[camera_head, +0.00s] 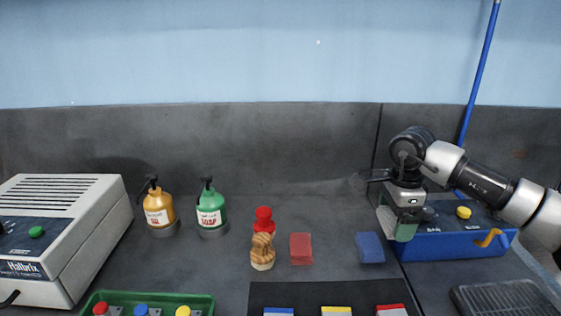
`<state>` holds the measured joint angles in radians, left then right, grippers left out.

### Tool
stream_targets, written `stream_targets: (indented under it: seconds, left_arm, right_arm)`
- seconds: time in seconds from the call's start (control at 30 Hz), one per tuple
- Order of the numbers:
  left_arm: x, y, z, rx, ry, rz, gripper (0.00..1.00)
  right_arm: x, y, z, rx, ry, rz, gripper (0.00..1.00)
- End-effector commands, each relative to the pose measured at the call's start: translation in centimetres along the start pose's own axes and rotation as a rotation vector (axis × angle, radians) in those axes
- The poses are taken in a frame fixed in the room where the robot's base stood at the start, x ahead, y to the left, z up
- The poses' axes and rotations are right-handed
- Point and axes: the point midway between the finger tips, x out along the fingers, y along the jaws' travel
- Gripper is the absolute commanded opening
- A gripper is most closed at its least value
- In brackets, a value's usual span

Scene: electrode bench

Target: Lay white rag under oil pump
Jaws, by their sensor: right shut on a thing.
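The oil pump is a yellow-orange bottle (159,205) with a dark pump head, standing upright at the back left. It stands on a dark round base or patch, and I see no white cloth under it. My right gripper (399,229) is at the right, pointing down in front of the blue box. No other white rag shows on the bench. My left gripper is out of view.
A green soap pump (210,207) stands right of the oil pump. A blue box (450,245) is right, a white machine (75,225) left, a green tray (150,297) in front.

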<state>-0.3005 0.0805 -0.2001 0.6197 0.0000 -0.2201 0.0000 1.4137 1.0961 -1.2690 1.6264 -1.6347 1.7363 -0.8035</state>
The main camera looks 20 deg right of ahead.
Motion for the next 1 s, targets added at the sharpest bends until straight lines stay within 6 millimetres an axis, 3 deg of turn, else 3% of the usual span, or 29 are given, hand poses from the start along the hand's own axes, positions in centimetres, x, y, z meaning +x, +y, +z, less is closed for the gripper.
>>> stream_targets:
  seconds: [0.13, 0.23, 0.5, 0.7, 0.83, 1.0]
  left_arm:
    - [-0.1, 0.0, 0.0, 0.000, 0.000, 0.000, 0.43]
    - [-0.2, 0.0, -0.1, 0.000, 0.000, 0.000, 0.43]
    - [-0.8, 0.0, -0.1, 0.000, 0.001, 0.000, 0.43]
    - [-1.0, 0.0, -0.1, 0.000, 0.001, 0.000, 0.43]
    - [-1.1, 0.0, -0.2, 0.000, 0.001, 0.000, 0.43]
    - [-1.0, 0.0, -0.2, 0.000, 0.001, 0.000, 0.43]
  right_arm:
    - [0.4, 0.5, 1.0, -0.088, 0.005, 0.003, 0.68]
    - [1.1, 1.6, 3.1, -0.282, 0.014, 0.007, 0.68]
    - [4.0, 7.5, 10.8, -1.114, 0.023, 0.018, 0.68]
    - [5.2, 11.7, 14.4, -1.602, 0.008, 0.010, 0.68]
    - [5.6, 13.2, 15.4, -1.768, 0.002, 0.003, 0.68]
    - [5.7, 13.8, 15.8, -1.830, -0.003, -0.001, 0.68]
